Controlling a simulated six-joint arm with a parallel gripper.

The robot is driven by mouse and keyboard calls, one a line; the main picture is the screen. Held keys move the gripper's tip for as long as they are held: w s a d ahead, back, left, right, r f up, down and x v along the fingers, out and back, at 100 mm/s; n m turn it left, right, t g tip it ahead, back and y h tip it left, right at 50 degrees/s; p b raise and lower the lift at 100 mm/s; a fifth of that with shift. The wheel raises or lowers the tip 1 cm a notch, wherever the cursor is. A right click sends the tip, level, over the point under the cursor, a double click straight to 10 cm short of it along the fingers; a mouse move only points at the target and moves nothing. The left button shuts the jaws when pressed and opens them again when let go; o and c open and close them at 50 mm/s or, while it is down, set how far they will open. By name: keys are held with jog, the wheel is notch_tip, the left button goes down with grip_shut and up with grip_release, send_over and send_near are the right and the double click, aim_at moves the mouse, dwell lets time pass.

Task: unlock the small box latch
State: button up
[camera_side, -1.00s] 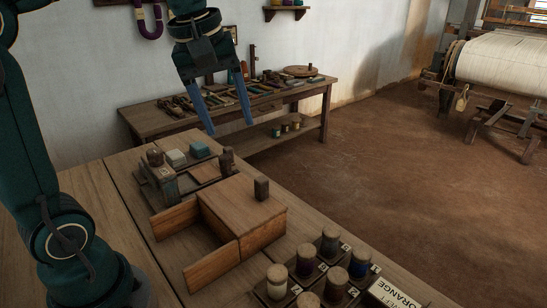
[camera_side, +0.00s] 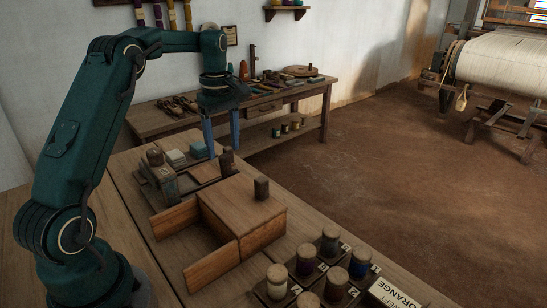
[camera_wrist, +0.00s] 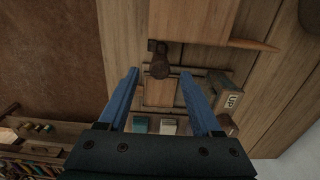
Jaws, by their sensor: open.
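My gripper (camera_side: 223,152) is open and empty, its blue fingers pointing down over the far end of a low tray-like fixture (camera_side: 205,183). A dark brown upright piece (camera_side: 227,161), perhaps the latch, stands there. In the wrist view this dark piece (camera_wrist: 158,62) lies between and just beyond the fingertips (camera_wrist: 160,76), beside a small wooden panel (camera_wrist: 159,92). I cannot tell whether the fingers touch it.
A white block (camera_side: 176,157) and a teal block (camera_side: 199,149) sit at the fixture's back. Several capped jars (camera_side: 306,259) stand at the front right. A tool bench (camera_side: 300,92) stands behind.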

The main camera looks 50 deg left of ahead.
aim_at(227, 165)
jog(key=shift+f, duration=1.3)
grip_shut()
